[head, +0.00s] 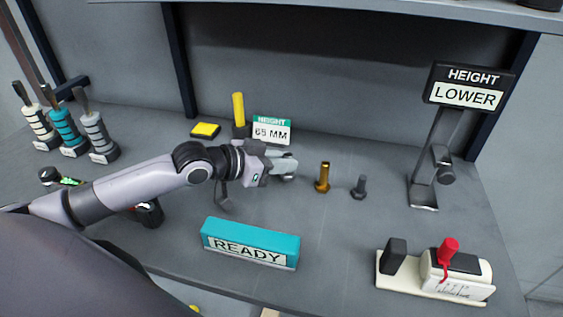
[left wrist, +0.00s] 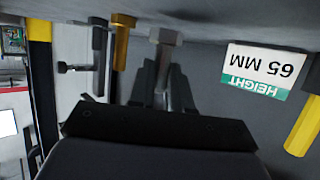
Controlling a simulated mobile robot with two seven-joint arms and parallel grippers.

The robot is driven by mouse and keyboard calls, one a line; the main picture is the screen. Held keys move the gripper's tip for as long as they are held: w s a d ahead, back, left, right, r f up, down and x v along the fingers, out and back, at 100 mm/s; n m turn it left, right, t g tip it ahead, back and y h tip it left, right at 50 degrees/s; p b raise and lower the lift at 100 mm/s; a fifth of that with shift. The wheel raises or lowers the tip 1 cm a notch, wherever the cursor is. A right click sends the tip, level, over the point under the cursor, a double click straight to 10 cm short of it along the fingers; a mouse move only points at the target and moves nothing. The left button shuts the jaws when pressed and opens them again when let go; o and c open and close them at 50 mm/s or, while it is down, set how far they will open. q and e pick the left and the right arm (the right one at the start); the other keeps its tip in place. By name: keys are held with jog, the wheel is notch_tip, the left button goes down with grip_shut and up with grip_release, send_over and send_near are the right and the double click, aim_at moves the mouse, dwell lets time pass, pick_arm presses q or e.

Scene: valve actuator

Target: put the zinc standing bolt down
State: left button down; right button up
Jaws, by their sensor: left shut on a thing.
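The zinc standing bolt shows in the left wrist view (left wrist: 164,38), its pale hex head away from the camera and its shank between the fingers. My left gripper (left wrist: 162,82) is shut on the shank. In the head view my left gripper (head: 285,168) is over the middle of the bench, left of the brass bolt, and mostly hides the zinc bolt. The zinc bolt's head appears a little clear of the bench; any gap is hard to judge. The brass bolt (head: 322,178) and a dark bolt (head: 359,188) stand head down to the right. My right gripper is not in view.
A "65 MM" height sign (head: 272,130) and a yellow rod (head: 239,109) stand behind the gripper. A teal "READY" block (head: 250,243) lies in front. A "LOWER" sign (head: 468,90) stands right, behind a cream switch box (head: 457,276). Bench (head: 330,235) is clear between.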

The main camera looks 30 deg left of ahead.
pick_arm(q)
jog(key=shift+f, duration=0.2)
jog(key=shift+f, duration=0.5)
jog(key=c, duration=1.1)
grip_release()
jog(key=shift+o, duration=0.2)
jog(key=shift+r, duration=0.1)
